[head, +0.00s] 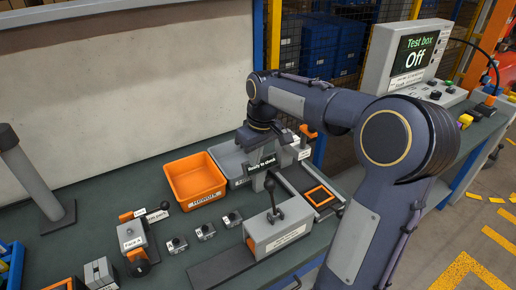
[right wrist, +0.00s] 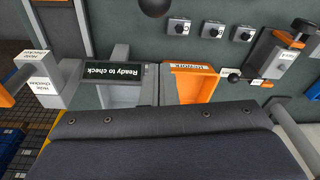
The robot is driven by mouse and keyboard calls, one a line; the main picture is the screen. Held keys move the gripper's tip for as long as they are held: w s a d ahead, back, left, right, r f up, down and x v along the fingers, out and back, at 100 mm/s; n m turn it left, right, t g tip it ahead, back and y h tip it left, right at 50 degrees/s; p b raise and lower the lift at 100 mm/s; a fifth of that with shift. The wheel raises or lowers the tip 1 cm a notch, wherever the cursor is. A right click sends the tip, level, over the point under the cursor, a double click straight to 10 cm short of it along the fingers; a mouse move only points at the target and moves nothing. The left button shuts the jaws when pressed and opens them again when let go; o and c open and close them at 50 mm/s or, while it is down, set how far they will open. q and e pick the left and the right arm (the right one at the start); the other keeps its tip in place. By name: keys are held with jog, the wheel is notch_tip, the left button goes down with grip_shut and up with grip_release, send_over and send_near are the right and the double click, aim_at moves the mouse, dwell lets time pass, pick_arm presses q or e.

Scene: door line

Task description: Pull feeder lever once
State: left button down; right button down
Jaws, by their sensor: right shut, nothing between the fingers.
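A grey box (head: 278,232) with a white label stands near the front of the bench in the head view. A lever (head: 271,196) with a dark ball knob rises from its top, nearly upright. This looks like the feeder lever; its label is too small to read. A dark ball, probably this knob (right wrist: 153,5), shows at the top edge of the right wrist view. My right gripper (head: 273,148) is shut and empty, beyond the lever and apart from it; its fingertips are hard to make out. My left gripper is out of view.
An orange bin (head: 195,180) and a grey bin with a "Ready to check" sign (head: 261,164) stand behind the lever box. Several small knob switches (head: 205,231) lie left of it. An orange-framed tray (head: 319,196) is to its right. A "Test box" screen (head: 417,54) reads Off.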

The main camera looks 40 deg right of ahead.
aim_at(272, 198)
jog(key=s+f, duration=0.1)
jog(key=f, duration=0.1)
jog(key=s+f+p, duration=0.1)
jog(key=s+f, duration=0.1)
jog(key=shift+s, duration=0.1)
dwell(0.3)
